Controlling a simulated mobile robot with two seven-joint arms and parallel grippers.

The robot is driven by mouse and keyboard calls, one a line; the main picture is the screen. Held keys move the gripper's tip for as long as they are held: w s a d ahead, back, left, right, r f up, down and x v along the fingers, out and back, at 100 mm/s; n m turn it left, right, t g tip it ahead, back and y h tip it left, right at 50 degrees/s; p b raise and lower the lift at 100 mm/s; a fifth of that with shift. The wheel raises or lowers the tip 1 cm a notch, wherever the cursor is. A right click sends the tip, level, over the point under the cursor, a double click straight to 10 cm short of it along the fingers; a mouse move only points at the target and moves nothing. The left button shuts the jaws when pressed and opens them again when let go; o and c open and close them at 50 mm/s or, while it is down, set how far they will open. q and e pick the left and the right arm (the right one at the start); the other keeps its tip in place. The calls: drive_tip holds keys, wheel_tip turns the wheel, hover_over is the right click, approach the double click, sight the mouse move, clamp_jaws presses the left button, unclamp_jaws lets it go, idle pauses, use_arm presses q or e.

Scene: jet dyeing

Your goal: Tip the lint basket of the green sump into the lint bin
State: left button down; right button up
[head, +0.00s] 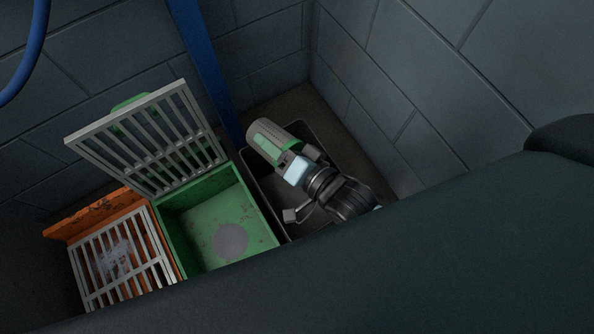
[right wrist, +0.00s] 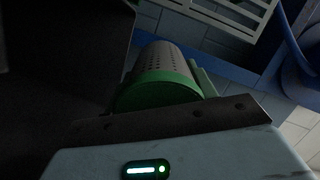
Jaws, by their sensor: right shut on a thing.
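The lint basket (head: 270,137) is a grey perforated cylinder with green parts. My right gripper (head: 286,158) is shut on it and holds it tilted over the dark, open-topped lint bin (head: 266,190). In the right wrist view the basket (right wrist: 165,73) shows its perforated wall and a green end towards the jaws. Its mouth and any lint in it are hidden. The green sump (head: 205,215) stands open left of the bin, with its grey grate lid (head: 150,140) raised. A round grey patch shows on its floor. My left gripper is not in view.
An orange sump (head: 95,215) with a closed grey grate stands left of the green one. A blue post (head: 205,65) rises behind the bin. Block walls (head: 450,90) close in the back and right. A large dark shape covers the foreground.

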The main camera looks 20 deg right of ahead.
drive_tip(key=shift+s+d+f+t+y+b, duration=0.15)
drive_tip(key=shift+f+t+y+b, duration=0.25)
drive_tip(key=shift+t+b, duration=0.55)
drive_tip(key=shift+s+r+b, duration=0.1)
drive_tip(key=shift+r+b, duration=0.2)
drive_tip(key=shift+s+r+t, duration=0.1)
drive_tip(key=shift+r+t, duration=0.15)
drive_tip(key=shift+r, duration=0.2)
drive_tip(key=shift+s+r+t+y, duration=0.1)
drive_tip(key=shift+r+t+y, duration=0.2)
drive_tip(key=shift+r+y, duration=0.1)
idle(0.8)
